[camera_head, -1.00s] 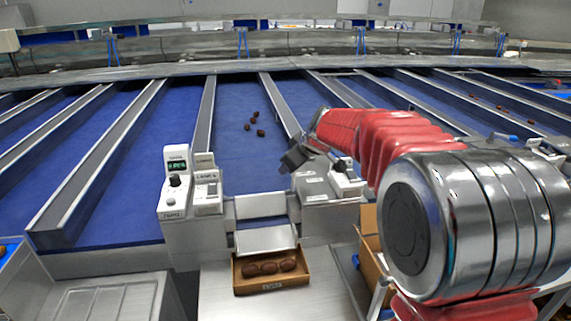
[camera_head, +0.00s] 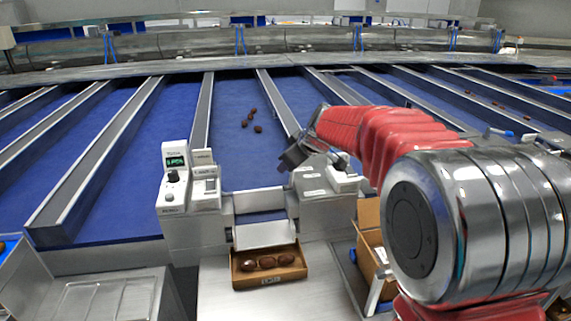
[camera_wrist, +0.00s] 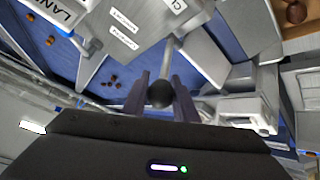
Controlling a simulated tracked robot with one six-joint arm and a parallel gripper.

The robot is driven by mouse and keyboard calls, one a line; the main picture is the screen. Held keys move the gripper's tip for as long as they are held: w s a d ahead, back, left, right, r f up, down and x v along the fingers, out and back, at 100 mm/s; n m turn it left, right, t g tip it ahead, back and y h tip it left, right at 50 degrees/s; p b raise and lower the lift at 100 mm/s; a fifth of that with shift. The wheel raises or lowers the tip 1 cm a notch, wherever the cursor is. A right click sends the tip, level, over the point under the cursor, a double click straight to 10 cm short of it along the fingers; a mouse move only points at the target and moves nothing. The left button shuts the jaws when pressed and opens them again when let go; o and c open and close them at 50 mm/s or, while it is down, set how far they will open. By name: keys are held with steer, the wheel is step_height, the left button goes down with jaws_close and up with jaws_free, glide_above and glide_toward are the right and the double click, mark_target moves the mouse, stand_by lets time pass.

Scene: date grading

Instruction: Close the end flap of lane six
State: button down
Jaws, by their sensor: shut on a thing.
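My gripper (camera_wrist: 160,92) is shut on a round black knob (camera_wrist: 160,95) at the end of a thin metal rod in the wrist view. In the head view my gripper (camera_head: 290,158) is at the right-hand housing (camera_head: 314,180) beside the lane mouth; its fingers and the knob are too small to make out there. A bare metal flap plate (camera_head: 263,235) sits at the lane's near end, sloping toward the box below. The labels in the wrist view are cut off, so I cannot read the lane number.
An open brown box (camera_head: 270,279) with 3 dates stands below the flap. Several dates (camera_head: 251,118) lie on the blue lane (camera_head: 235,150) behind it. A control post with a green display (camera_head: 174,163) stands at left. An open carton (camera_head: 369,245) is at right, beneath my arm.

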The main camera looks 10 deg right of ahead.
steer(key=shift+w+d+r, duration=0.15)
steer(key=shift+d+r, duration=0.15)
steer(key=shift+r, duration=0.2)
steer(key=c, duration=1.8)
jaws_free()
steer(key=o, duration=0.4)
steer(key=shift+a+f, duration=0.1)
steer(key=shift+f, duration=0.1)
steer(key=shift+c, duration=0.2)
steer(key=shift+f, duration=0.1)
steer(key=shift+s, duration=0.2)
steer(key=v, duration=1.3)
steer(key=shift+s+r, duration=0.25)
steer(key=shift+s, duration=0.05)
steer(key=shift+c, duration=0.2)
